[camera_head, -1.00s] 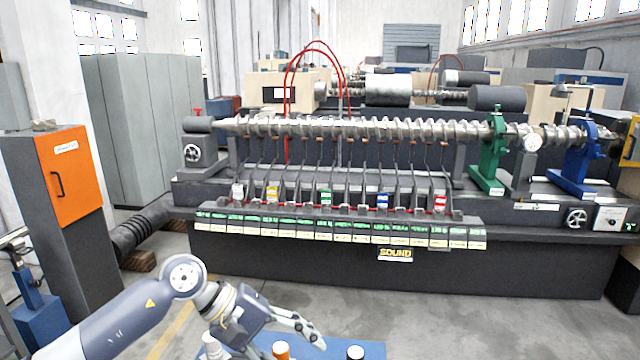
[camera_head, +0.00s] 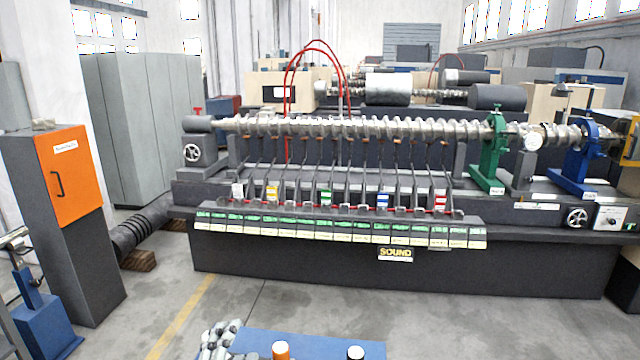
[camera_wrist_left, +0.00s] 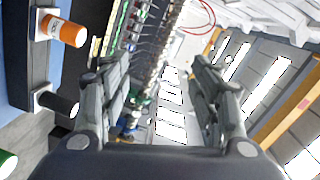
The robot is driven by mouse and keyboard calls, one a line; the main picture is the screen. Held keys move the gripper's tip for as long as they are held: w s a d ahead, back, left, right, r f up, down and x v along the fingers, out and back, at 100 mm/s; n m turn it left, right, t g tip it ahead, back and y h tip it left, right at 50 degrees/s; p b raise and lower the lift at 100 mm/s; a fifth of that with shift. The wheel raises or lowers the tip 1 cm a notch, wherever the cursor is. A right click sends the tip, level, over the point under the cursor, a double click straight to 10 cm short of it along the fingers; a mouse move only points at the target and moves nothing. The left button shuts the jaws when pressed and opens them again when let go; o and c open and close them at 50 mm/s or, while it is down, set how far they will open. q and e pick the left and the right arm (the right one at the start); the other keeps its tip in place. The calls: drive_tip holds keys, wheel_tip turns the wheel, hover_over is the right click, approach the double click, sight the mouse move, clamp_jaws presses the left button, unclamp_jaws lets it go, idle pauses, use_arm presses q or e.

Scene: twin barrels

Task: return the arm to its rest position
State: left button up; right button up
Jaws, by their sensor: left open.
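My left gripper (camera_head: 219,338) shows only in part at the bottom edge of the head view, as grey finger links left of the blue surface. In the left wrist view its two fingers (camera_wrist_left: 160,72) are spread wide with nothing between them. The rest of my left arm is out of the head view. My right gripper is not in view.
Behind stands a long machine (camera_head: 300,262) with a screw shaft. An orange-doored cabinet (camera_head: 72,185) stands left. Grey floor between is clear.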

use_arm(q)
drive_tip(key=s+a+f+n+g+y, duration=0.1)
drive_tip(key=s+a+f+n+g, duration=0.1)
drive_tip(key=s+f+n+g, duration=0.35)
drive_tip(key=s+a+f+n+g+y, duration=0.1)
drive_tip(key=s+a+f+n+g, duration=0.15)
drive_tip(key=s+f, duration=0.5)
drive_tip(key=s+f+n+g, duration=0.3)
drive_tip(key=s+f, duration=0.1)
drive_tip(key=s, duration=0.3)
drive_tip(key=s+f+n+g, duration=0.25)
drive_tip(key=s+f, duration=0.25)
drive_tip(key=s, duration=0.3)
wheel_tip(320, 180, down, 32)
drive_tip(key=s+g+b, duration=0.1)
drive_tip(key=b, duration=0.5)
drive_tip(key=s+a+f+b, duration=0.1)
drive_tip(key=s+f+b, duration=0.1)
drive_tip(key=s+f, duration=0.6)
drive_tip(key=s+a+f+g+b, duration=0.1)
drive_tip(key=s+a+f+b, duration=0.1)
drive_tip(key=s+f, duration=0.6)
wheel_tip(320, 180, down, 4)
drive_tip(key=shift+s+a+r+m+h, duration=0.25)
drive_tip(key=shift+s+m+h, duration=0.05)
drive_tip(key=shift+s+m, duration=0.1)
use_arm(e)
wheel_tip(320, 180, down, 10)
